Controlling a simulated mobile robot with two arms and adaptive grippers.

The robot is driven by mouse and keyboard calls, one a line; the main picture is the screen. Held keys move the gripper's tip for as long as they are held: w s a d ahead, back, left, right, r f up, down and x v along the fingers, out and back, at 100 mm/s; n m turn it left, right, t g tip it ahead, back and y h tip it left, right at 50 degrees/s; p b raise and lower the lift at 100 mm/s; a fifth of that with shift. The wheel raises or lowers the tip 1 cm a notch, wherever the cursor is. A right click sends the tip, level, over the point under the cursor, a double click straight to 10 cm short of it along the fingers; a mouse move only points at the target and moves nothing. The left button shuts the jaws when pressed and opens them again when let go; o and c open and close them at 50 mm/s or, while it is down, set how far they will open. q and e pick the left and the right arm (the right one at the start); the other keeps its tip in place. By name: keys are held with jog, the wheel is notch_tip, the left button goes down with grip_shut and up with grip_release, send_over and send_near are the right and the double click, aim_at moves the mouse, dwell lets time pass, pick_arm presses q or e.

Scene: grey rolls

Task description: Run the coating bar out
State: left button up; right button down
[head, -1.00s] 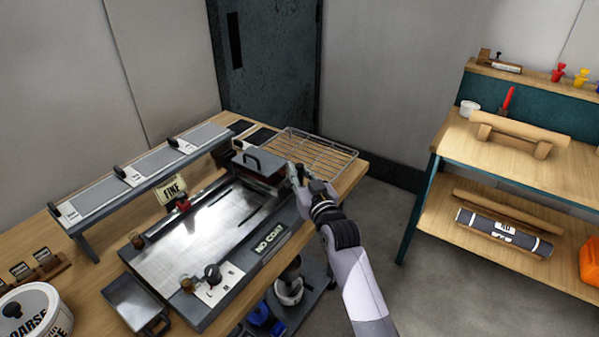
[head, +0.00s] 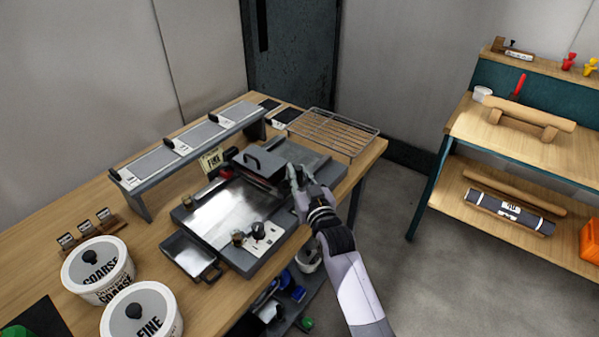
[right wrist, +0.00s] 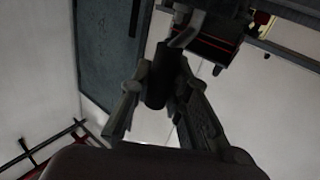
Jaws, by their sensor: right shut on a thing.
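The coating bar carriage (head: 258,167), a dark block with a loop handle on top, sits across the coating bed around its middle. The near part of the bed (head: 222,213) is bare shiny metal; a dark grey section (head: 308,158) shows beyond the carriage. My right gripper (head: 295,178) is at the carriage's right end. In the right wrist view it (right wrist: 157,95) is shut on a dark upright cylindrical grip (right wrist: 158,75). The bar's lower edge against the bed is hidden. My left gripper is not in view.
A control panel with a black knob (head: 259,231) is at the bed's near end, with a metal tray (head: 190,255) beside it. A wire rack (head: 335,132) lies beyond. A raised shelf with plates (head: 185,150) stands behind. COARSE (head: 98,268) and FINE (head: 142,312) tubs stand near left.

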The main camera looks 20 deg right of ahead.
jog(key=c, duration=1.5)
grip_release()
jog(key=s, duration=0.8)
jog(key=s+d, duration=0.1)
jog(key=s, duration=0.3)
